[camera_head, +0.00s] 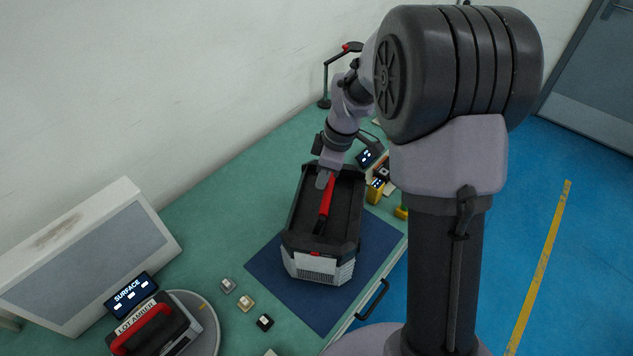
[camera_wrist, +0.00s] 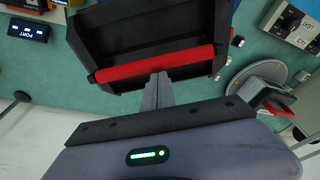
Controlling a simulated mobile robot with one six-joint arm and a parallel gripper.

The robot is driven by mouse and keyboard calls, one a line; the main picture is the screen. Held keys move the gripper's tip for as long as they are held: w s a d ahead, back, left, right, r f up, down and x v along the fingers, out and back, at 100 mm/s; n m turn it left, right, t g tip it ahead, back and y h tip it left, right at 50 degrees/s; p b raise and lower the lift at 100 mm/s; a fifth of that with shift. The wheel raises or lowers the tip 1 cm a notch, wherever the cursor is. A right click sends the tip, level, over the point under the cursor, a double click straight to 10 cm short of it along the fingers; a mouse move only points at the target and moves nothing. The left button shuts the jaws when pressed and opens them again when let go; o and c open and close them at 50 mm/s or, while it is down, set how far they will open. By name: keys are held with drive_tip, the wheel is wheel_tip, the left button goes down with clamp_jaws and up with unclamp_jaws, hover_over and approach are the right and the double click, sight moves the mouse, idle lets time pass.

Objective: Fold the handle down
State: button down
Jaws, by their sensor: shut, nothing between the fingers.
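A grey-and-black case (camera_head: 320,268) with a dark recessed top stands on a blue mat (camera_head: 262,262). Its red bar handle (camera_head: 326,206) runs lengthwise over the recess, with a black arm at its near end; I cannot tell its exact tilt. In the wrist view the red handle (camera_wrist: 150,65) crosses the dark case (camera_wrist: 150,25). My gripper (camera_wrist: 160,76) is shut and empty, its fingertips at the handle's near edge around mid-length; whether they touch is unclear. In the head view my gripper (camera_head: 323,184) overlaps the handle's far part and hides some of it.
A second case (camera_head: 155,330) labelled LOT AMBER, with a red handle, sits on a round grey plate (camera_head: 207,325) at lower left. A SURFACE display (camera_head: 131,295) and a pale panel (camera_head: 95,250) stand nearby. Small blocks (camera_head: 246,302) lie left of the mat. A lamp (camera_head: 325,85) stands behind.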

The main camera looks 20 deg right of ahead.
sight(332, 187)
drive_tip(key=d+y+b, duration=0.1)
drive_tip(key=b, duration=0.1)
drive_tip(key=s+d+f+t+y+b, duration=0.1)
drive_tip(key=b, duration=0.1)
drive_tip(key=shift+s+d+t+y, duration=0.1)
drive_tip(key=shift+d+t+y, duration=0.1)
drive_tip(key=shift+t+y, duration=0.1)
drive_tip(key=shift+s+d+f+b, duration=0.1)
drive_tip(key=shift+d+b, duration=0.15)
drive_tip(key=shift+b, duration=0.3)
drive_tip(key=d+f+b, duration=0.1)
drive_tip(key=b, duration=0.1)
drive_tip(key=s+d+f+b, duration=0.1)
drive_tip(key=d, duration=0.1)
drive_tip(key=s+d+f+b, duration=0.1)
drive_tip(key=b, duration=0.1)
drive_tip(key=shift+s+d+f+b, duration=0.15)
drive_tip(key=shift+d+f+b, duration=0.05)
drive_tip(key=shift+f+b, duration=0.15)
drive_tip(key=shift+s+d+f+b, duration=0.15)
drive_tip(key=shift+d+f+b, duration=0.1)
drive_tip(key=shift+f+b, duration=0.2)
drive_tip(key=shift+s+d+f+b, duration=0.1)
drive_tip(key=shift+d+f+b, duration=0.1)
drive_tip(key=shift+f+b, duration=0.25)
drive_tip(key=shift+s+f, duration=0.1)
drive_tip(key=shift+f, duration=0.05)
